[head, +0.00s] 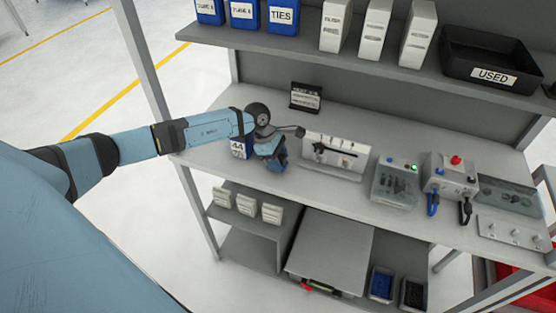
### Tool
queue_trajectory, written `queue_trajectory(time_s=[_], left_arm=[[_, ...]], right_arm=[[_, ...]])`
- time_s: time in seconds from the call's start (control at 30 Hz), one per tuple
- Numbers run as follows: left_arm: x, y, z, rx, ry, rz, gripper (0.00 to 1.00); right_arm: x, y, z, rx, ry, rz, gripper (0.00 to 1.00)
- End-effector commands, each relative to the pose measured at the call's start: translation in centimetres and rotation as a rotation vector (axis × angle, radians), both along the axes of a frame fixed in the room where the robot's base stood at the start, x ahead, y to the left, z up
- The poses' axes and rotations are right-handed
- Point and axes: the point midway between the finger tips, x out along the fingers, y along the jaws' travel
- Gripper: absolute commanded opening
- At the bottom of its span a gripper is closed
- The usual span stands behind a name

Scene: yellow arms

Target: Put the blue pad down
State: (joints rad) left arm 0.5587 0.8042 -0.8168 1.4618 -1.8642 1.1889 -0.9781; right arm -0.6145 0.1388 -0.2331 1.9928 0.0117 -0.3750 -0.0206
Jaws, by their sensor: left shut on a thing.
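My left arm reaches in from the left, over the workbench (400,138). Its gripper (277,158) is low over the front left part of the bench top, pointing down. It is shut on a small dark blue thing, the blue pad (278,164), mostly hidden by the gripper. I cannot tell whether the pad touches the bench. A blue box marked 44 (239,149) stands just left of the gripper, partly behind my arm. My right gripper is not in view.
A white panel (335,157) stands right of the gripper. Further right are a grey box (396,184) and a control box with a red button (450,178). A small black sign (305,97) stands behind. The upper shelf (300,48) holds bins. Some bench top between gripper and sign is clear.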

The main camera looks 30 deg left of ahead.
Motion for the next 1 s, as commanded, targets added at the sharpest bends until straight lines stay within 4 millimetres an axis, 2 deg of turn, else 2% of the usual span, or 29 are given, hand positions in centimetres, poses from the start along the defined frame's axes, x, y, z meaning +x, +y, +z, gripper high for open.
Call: queue_trajectory(time_s=[0.1, 0.33, 0.37, 0.43, 0.47, 0.83, 1.0], left_arm=[[0.0, 0.0, -1.1, 0.001, 0.000, 0.000, 0.28], [0.0, 0.0, -1.1, 0.001, 0.000, -0.001, 0.28], [0.0, 0.0, -1.1, 0.001, 0.000, -0.001, 0.54], [0.0, 0.0, -1.1, 0.001, 0.000, -0.001, 0.70], [0.0, 0.0, -1.1, 0.001, 0.000, 0.000, 0.72], [0.0, 0.2, -1.2, 0.002, -0.001, 0.001, 0.72], [-0.1, 1.2, 1.3, 0.003, -0.006, -0.002, 0.72]], right_arm=[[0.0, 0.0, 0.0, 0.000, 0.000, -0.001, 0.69], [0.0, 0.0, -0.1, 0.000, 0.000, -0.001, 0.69], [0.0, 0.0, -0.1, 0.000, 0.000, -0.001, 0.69], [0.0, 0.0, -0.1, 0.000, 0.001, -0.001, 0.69], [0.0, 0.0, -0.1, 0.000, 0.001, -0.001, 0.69], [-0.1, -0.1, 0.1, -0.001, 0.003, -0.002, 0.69], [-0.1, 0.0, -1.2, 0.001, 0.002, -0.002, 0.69]])
